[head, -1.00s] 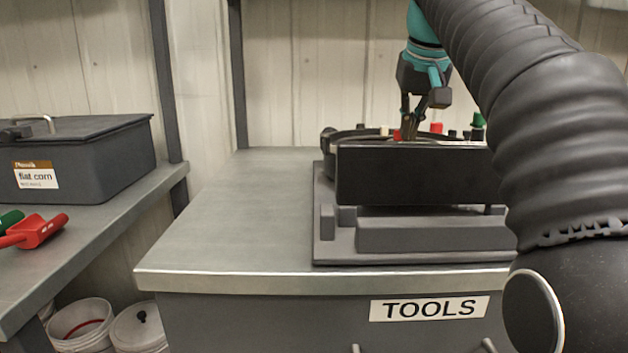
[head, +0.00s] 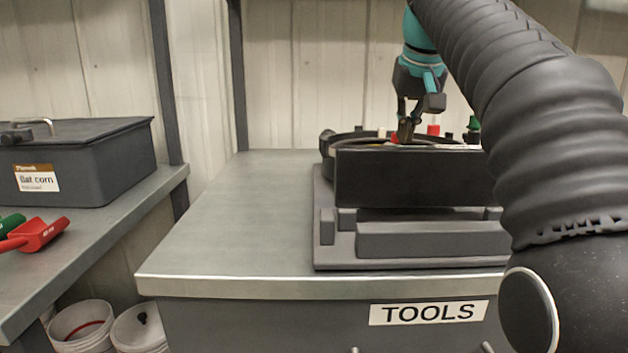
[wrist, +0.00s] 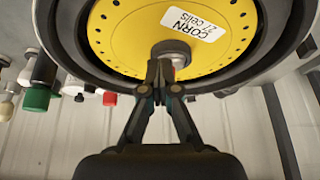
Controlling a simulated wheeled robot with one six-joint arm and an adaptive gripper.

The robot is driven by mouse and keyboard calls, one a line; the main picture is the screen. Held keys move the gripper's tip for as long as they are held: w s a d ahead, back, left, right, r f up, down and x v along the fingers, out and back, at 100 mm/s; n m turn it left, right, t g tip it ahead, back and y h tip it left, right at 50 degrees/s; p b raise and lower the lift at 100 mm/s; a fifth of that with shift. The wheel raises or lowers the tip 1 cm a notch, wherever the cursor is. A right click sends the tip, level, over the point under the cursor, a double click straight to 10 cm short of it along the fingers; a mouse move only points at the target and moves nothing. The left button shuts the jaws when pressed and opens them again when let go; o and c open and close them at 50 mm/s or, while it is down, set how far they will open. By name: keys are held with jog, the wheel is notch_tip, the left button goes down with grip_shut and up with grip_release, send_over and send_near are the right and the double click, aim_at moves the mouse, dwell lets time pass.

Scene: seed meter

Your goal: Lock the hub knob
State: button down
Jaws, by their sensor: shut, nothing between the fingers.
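The hub knob (wrist: 172,50) is a short grey cylinder at the centre of the yellow seed disc (wrist: 120,32), which carries a "CORN 27 cells" label. My gripper (wrist: 163,78) is shut with its fingertips together, just below the knob in the wrist view. The tips are at or very near the knob's end; I cannot tell if they touch it. Nothing shows between the fingers. In the head view my gripper (head: 406,132) points down over the seed meter (head: 345,140), behind a black panel (head: 410,178) that hides the knob.
The meter stands on a grey base (head: 430,240) on the TOOLS cabinet (head: 215,230), whose left top is clear. A flat corn bin (head: 90,160) and red scoop (head: 38,234) are at left.

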jog(key=shift+a+p, duration=0.3)
jog(key=shift+p, duration=0.7)
jog(key=shift+a, duration=0.2)
dwell(0.5)
jog(key=shift+s+a, duration=0.1)
jog(key=shift+s, duration=0.3)
notch_tip(320, 180, up, 6)
jog(key=shift+w, duration=0.2)
dwell(0.3)
